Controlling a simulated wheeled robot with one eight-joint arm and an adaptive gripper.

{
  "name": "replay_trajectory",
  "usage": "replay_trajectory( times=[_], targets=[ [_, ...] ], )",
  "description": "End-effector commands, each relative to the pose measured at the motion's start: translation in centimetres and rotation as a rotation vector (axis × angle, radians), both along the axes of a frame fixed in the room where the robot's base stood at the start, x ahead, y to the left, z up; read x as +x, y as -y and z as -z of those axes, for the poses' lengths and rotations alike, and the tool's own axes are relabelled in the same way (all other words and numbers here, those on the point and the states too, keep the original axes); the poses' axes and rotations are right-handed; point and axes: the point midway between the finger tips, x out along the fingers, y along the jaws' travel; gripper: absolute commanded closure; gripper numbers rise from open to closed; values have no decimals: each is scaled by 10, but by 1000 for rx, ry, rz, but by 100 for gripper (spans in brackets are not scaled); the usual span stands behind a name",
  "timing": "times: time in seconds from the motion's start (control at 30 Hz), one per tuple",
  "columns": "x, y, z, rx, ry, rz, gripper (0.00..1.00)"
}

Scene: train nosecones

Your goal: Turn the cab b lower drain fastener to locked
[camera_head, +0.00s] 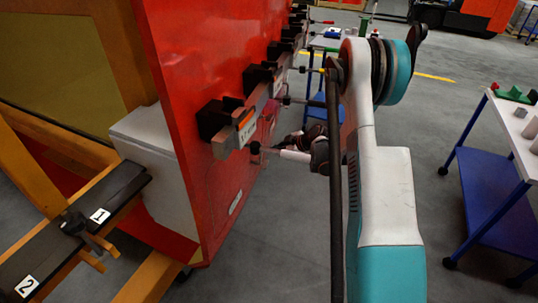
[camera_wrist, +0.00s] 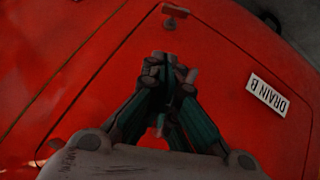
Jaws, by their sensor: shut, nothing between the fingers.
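The red drain panel (camera_wrist: 110,75) fills most of the wrist view. A tilted white DRAIN B label (camera_wrist: 268,95) is on its right side, with its lettering nearly upside down. A small red fastener with a short crossbar (camera_wrist: 175,12) shows at the top edge of the panel. My gripper (camera_wrist: 167,62) is shut and empty in front of the panel, its fingertips below that fastener in the picture and apart from it. Whether the fastener is locked, I cannot tell. In the head view my gripper (camera_head: 288,142) is small, beside the red cab side (camera_head: 195,70), and partly hidden by my arm.
Black brackets (camera_head: 218,118) with rods stick out along the cab side, close to my arm. A blue cart (camera_head: 495,190) with small parts stands at the right. A wooden frame with numbered black boards (camera_head: 105,205) is at the lower left. Open floor lies between.

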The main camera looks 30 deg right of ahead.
Motion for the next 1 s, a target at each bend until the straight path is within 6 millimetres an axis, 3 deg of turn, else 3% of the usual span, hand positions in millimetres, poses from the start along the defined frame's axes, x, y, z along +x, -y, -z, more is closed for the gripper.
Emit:
replay_trajectory(
  times=[0.53,0.73,1.0],
  targets=[
    [69,-28,68,2,0,-4,100],
    [75,-17,92,4,1,-1,100],
    [78,-14,100,4,1,-1,100]
  ],
)
